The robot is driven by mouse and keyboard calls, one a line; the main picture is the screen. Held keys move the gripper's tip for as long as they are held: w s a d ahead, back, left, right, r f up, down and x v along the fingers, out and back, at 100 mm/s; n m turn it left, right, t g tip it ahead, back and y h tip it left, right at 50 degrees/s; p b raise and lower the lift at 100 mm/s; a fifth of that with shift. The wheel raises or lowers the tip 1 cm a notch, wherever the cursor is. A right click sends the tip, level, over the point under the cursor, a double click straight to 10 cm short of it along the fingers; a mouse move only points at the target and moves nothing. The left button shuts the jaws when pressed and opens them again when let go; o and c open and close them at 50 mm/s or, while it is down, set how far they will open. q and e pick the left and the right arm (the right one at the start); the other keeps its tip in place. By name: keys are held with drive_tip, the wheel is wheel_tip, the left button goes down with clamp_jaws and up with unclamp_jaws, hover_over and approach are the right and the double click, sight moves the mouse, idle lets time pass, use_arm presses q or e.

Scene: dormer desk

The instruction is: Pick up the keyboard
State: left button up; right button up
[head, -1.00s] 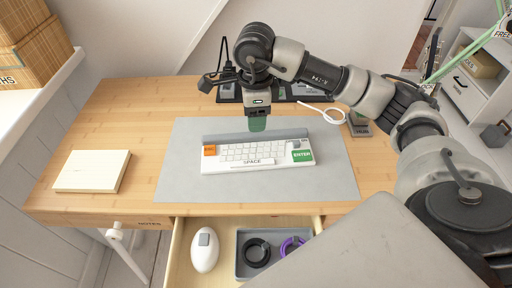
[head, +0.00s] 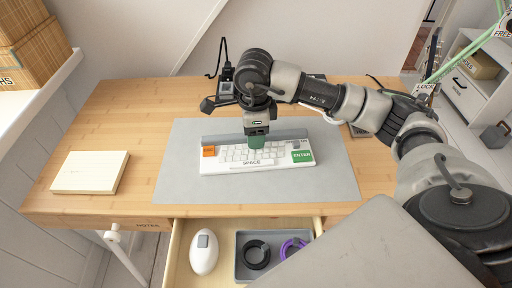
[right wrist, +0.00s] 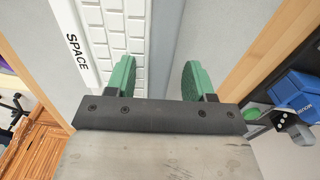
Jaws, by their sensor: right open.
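The keyboard (head: 230,167) is white with an orange key at its left end and a green ENTER key at its right end. It lies flat on the grey desk mat (head: 180,185). My right gripper (head: 258,141) is open, with green fingers pointing down over the keyboard's back middle part. In the right wrist view, the open fingers (right wrist: 158,78) stand apart with nothing between them held; the left finger overlaps the edge of the keyboard (right wrist: 112,25). Whether they touch it I cannot tell. My left gripper is not in view.
A grey bar (head: 215,138) lies along the keyboard's back edge. A cream block (head: 88,172) is on the desk's left. The open drawer below holds a white mouse (head: 204,252) and a grey tray (head: 242,271) with black and purple rings. The mat's front is clear.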

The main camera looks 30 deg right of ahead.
drive_tip(key=shift+f, duration=0.1)
clamp_jaws()
idle(0.5)
